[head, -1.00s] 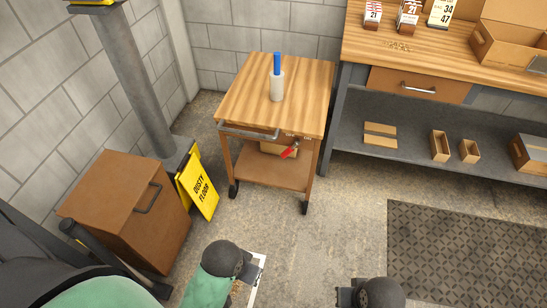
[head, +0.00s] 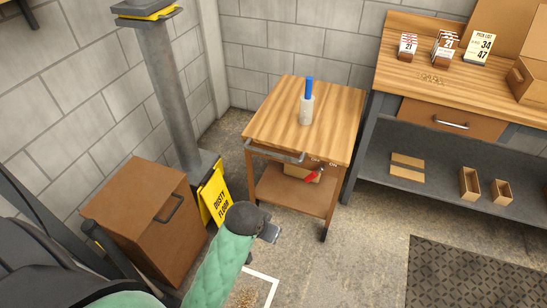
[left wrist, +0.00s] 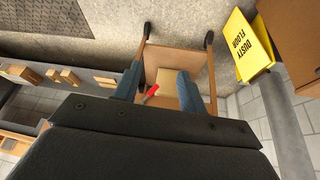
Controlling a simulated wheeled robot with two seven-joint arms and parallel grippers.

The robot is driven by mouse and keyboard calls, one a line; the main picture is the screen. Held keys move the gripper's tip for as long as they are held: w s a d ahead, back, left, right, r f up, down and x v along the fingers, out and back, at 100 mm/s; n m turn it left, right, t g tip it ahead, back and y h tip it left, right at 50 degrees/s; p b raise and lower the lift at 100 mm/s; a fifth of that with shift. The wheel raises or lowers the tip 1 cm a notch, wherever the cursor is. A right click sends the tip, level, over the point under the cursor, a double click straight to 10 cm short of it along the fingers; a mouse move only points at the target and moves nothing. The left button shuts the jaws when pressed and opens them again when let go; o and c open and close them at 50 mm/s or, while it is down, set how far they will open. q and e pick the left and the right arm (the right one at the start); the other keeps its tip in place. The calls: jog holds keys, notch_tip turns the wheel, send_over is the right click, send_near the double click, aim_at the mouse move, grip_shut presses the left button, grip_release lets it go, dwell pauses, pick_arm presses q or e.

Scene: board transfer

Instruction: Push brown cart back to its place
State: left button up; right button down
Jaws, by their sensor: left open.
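The brown cart (head: 300,145) has a light wooden top, a lower shelf, a front handle bar (head: 273,153) and black casters. It stands upright near the back wall, left of the workbench. A bottle with a blue top (head: 307,105) stands on it, and a red-handled item (head: 313,175) shows below the top. My left gripper (head: 271,232) is open and empty, in front of the cart and apart from the handle bar in the head view. In the left wrist view its fingers (left wrist: 160,88) are spread, with the cart's shelf (left wrist: 165,65) beyond them. My right gripper is out of view.
A brown cabinet (head: 140,215) with a handle and a yellow "dusty floor" sign (head: 215,195) stand left, beside a grey post (head: 175,90). The workbench (head: 440,80) is at right. A white floor outline (head: 262,274) lies in front; a dark mat (head: 470,275) lies right.

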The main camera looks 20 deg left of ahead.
pick_arm(q)
jog(key=w+a+f+n+t+h, duration=0.15)
jog(key=w+a, duration=0.25)
jog(key=w, duration=0.6)
jog(key=w+a+f+n+t+h, duration=0.1)
jog(key=w+a+n+h, duration=0.15)
jog(key=w, duration=0.75)
jog(key=n+t+h, duration=0.1)
jog(key=n+t, duration=0.7)
jog(key=n, duration=0.4)
send_near(272, 155)
jog(key=w, duration=0.4)
jog(key=shift+g, duration=0.25)
jog(key=x, duration=0.3)
jog(key=d+x, duration=0.1)
jog(key=x, duration=0.1)
jog(key=shift+f, duration=0.3)
jog(key=shift+p+x, duration=0.35)
jog(key=shift+x, duration=0.45)
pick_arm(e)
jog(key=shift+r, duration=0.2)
pick_arm(q)
jog(key=shift+f, duration=0.1)
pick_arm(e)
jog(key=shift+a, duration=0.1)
pick_arm(q)
grip_shut()
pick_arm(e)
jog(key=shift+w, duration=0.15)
